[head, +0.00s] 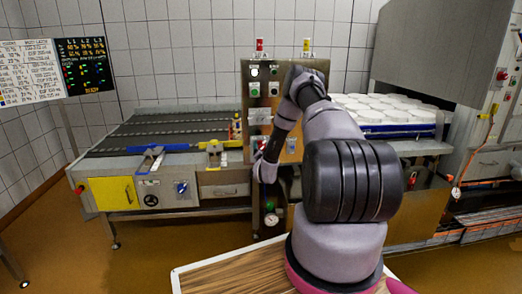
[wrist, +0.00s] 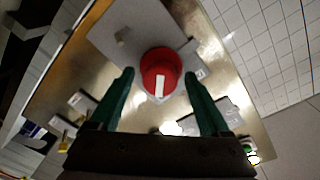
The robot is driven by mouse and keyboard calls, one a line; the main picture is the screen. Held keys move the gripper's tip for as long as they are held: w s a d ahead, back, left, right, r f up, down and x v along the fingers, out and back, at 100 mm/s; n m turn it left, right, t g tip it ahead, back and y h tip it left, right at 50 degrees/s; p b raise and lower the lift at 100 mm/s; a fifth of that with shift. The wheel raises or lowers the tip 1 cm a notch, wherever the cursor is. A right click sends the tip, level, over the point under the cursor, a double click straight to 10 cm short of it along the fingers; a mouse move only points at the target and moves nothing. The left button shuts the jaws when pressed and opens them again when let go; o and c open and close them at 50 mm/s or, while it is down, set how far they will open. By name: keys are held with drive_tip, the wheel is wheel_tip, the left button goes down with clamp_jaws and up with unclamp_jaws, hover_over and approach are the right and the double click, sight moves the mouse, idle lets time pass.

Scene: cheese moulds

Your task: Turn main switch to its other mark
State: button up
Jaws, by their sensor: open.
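The main switch appears to be the red round knob (wrist: 160,72) on a grey square plate (wrist: 115,25) in the wrist view. A white pointer stripe on the knob points toward the bottom of that view. A small pale tag shows at the plate's right corner; its lettering is too small to read. My gripper (wrist: 159,74) is open, with one green finger on each side of the knob and a visible gap at both sides. I cannot tell how far the fingertips are from the panel.
The metal control panel (head: 254,68) carries lamps and buttons, with a red and a yellow item on top. A conveyor table (head: 125,168) with a blue knob (head: 181,188) stands left. White cheese moulds (head: 385,104) lie right of the panel. A display board (head: 84,65) hangs left.

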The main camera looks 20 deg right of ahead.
drive_tip(key=shift+w+d, duration=0.15)
drive_tip(key=shift+w, duration=0.2)
drive_tip(key=shift+s, duration=0.1)
drive_tip(key=c, duration=1.2)
